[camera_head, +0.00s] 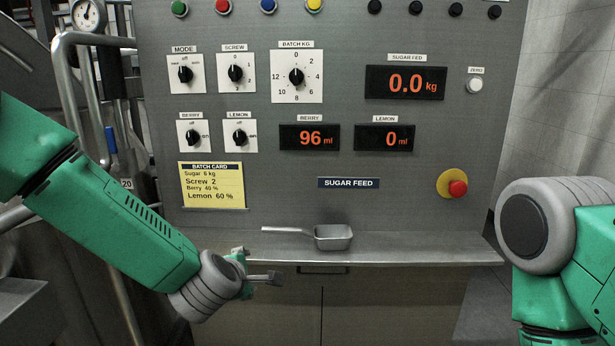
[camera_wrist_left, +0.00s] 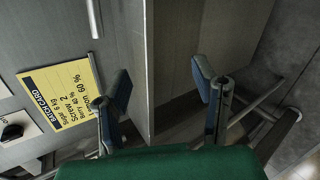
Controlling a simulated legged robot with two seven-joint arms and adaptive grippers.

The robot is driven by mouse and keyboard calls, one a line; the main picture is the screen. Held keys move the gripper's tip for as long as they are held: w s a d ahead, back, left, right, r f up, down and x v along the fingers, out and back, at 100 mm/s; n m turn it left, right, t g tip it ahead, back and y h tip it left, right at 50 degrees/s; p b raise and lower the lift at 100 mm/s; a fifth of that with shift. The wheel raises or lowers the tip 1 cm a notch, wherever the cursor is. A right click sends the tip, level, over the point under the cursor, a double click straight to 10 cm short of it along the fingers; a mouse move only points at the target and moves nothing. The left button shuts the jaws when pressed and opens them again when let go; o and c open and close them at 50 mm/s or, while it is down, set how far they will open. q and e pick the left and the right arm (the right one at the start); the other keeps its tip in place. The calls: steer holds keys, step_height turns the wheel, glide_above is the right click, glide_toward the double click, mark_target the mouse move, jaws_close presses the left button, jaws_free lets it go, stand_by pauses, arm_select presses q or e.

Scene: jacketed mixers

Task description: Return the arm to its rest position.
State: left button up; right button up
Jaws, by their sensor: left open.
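My left arm (camera_head: 110,210) is green with grey rings and comes in from the left in the head view. Its gripper (camera_head: 258,268) is in front of the shelf edge, below and left of the metal scoop (camera_head: 333,237). In the left wrist view the gripper (camera_wrist_left: 165,95) has its two fingers spread apart with nothing between them. My right arm (camera_head: 560,250) shows at the right edge; its gripper is out of view.
A grey control panel (camera_head: 270,190) with knobs, displays and a yellow batch card (camera_head: 212,186) stands ahead. The scoop lies on a narrow metal shelf (camera_head: 420,250). A red emergency button (camera_head: 457,188) is at right. Metal pipes (camera_head: 85,90) stand at left.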

arm_select(q)
steer(key=s+a+f+m+g, duration=0.3)
steer(key=s+f+m, duration=0.3)
steer(key=s+f, duration=0.35)
steer(key=s+a+f+m+g, duration=0.25)
steer(key=s+f+m, duration=0.25)
steer(key=s+f, duration=0.45)
steer(key=s+a+f+m+g, duration=0.2)
steer(key=s+a+m, duration=0.3)
steer(key=s, duration=0.5)
steer(key=s+a+f+m+g, duration=0.3)
steer(key=s+a+f+m, duration=0.1)
steer(key=s, duration=0.7)
steer(key=shift+s+a+m+y, duration=0.2)
steer(key=shift+a+m+y, duration=0.2)
steer(key=shift+a, duration=0.15)
